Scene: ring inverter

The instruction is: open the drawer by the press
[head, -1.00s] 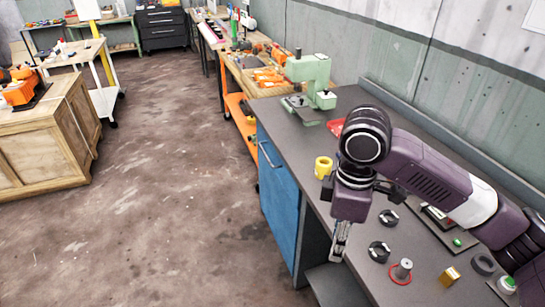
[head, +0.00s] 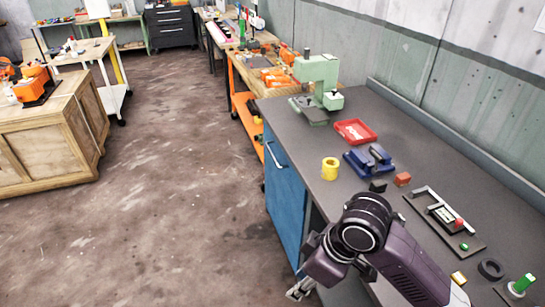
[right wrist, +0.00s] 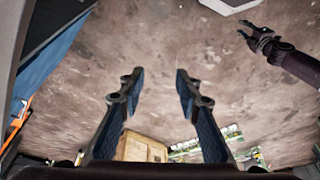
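The green press (head: 318,80) stands at the far end of the grey workbench. The blue drawer front (head: 284,195), with a light bar handle (head: 276,155) near its top, is below the bench top near the press. It looks shut. It shows as a blue panel (right wrist: 52,68) at the left of the right wrist view. My right gripper (head: 300,289) hangs low beside the bench, nearer than the handle and apart from it. In the right wrist view its fingers (right wrist: 158,88) are spread, with nothing between them. My left gripper (right wrist: 252,36) is small at upper right there; its opening is unclear.
The bench top holds a yellow ring (head: 330,169), a red tray (head: 355,132), a blue fixture (head: 368,160) and a dark plate with parts (head: 443,222). The floor (head: 180,190) left of the bench is clear up to a wooden crate (head: 45,150).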

